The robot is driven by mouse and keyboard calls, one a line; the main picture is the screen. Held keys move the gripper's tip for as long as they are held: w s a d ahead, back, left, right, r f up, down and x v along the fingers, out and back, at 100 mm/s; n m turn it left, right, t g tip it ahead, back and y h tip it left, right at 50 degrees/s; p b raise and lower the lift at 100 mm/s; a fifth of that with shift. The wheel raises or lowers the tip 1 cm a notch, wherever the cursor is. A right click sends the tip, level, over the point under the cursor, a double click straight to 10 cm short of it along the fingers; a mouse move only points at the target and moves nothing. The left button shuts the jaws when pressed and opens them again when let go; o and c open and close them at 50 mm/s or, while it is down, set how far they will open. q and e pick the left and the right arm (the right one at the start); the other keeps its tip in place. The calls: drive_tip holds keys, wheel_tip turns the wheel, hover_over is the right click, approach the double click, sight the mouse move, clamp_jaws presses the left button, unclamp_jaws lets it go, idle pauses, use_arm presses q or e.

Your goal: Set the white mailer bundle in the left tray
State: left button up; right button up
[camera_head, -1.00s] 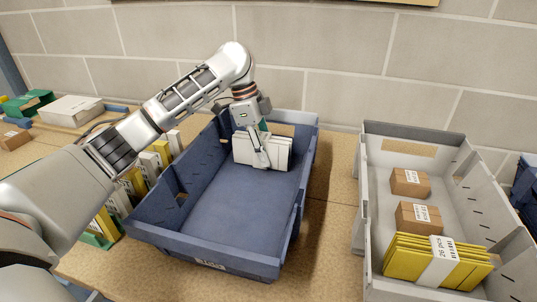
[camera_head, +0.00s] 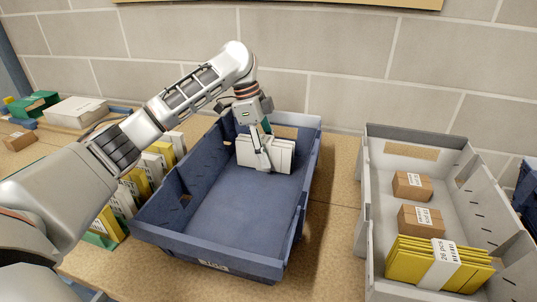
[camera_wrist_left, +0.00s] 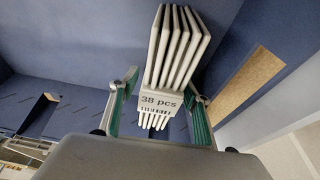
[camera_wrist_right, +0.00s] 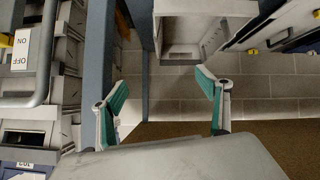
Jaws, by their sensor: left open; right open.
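The white mailer bundle (camera_head: 281,154) stands on edge at the back of the blue left tray (camera_head: 213,260), near its far wall. In the left wrist view the bundle (camera_wrist_left: 177,50) has a band (camera_wrist_left: 160,103) printed "38 pcs". My left gripper (camera_head: 262,160) is inside the tray at the bundle. In its wrist view the green-padded fingers (camera_wrist_left: 160,110) are spread, one on each side of the banded part, with a gap visible on the left. My right gripper (camera_wrist_right: 165,92) is open and empty, away from the trays; it is not visible in the head view.
A grey tray (camera_head: 365,215) on the right holds two brown boxes (camera_head: 420,220) and a yellow mailer bundle (camera_head: 437,264). White and yellow mailers (camera_head: 150,172) stand left of the blue tray. The blue tray's front floor is bare.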

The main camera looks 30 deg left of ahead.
sight(265, 139)
use_arm(q)
drive_tip(key=v, duration=0.2)
drive_tip(key=p+v, duration=0.1)
drive_tip(key=v, duration=0.2)
drive_tip(key=shift+d+r+p, duration=0.2)
drive_tip(key=shift+r+p, duration=0.05)
drive_tip(key=shift+p, duration=0.05)
drive_tip(key=p+v, duration=0.2)
drive_tip(key=v, duration=0.3)
drive_tip(key=shift+a, duration=0.1)
drive_tip(key=shift+s+a+r, duration=0.1)
drive_tip(key=shift+r, duration=0.2)
use_arm(e)
drive_tip(key=shift+s+d+r, duration=0.25)
drive_tip(key=shift+s+r, duration=0.2)
drive_tip(key=shift+s, duration=0.1)
